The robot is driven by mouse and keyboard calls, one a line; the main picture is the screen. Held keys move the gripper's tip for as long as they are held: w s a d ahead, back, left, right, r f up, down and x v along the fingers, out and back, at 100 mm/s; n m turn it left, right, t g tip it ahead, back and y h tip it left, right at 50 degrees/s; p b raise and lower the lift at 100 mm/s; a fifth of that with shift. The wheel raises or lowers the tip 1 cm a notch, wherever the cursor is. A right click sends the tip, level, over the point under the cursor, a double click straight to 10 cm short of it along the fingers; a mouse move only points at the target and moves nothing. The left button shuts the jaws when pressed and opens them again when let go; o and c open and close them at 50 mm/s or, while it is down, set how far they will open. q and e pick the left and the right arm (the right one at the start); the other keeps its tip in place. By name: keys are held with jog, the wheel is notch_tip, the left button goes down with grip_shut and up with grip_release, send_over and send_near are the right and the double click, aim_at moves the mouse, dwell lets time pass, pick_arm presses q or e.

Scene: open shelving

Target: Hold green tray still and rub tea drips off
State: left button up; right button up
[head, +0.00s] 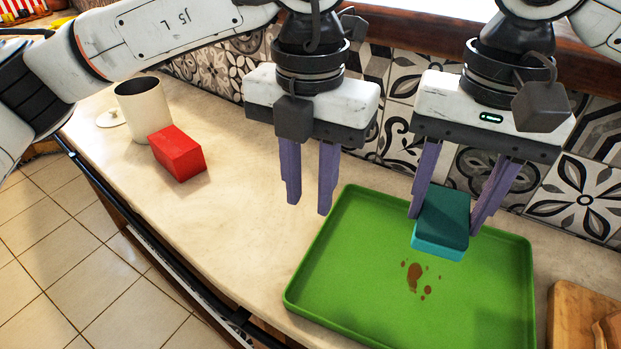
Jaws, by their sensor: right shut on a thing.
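The green tray (340,285) lies flat on the counter at the lower right. Brown tea drips (414,277) form one larger spot and several small ones on its middle. My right gripper (446,218) is shut on a teal sponge (440,232), a finger on either side. The sponge is over the far right part of the tray, behind the drips; I cannot tell whether it touches the tray. My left gripper (309,206) is open and empty, with a gap between its purple fingers. It hangs just left of the tray's far left corner, apart from the tray.
A red box (177,153) and a cream cup (144,110) stand on the counter (235,215) at the left, with a pale lid (111,118) beside the cup. A wooden board (575,315) lies right of the tray. The tiled wall (400,135) rises close behind.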

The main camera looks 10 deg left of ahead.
aim_at(310, 248)
pick_arm(q)
notch_tip(310, 248, down, 11)
jog(key=shift+r, duration=0.15)
dwell(0.4)
grip_shut()
dwell(0.8)
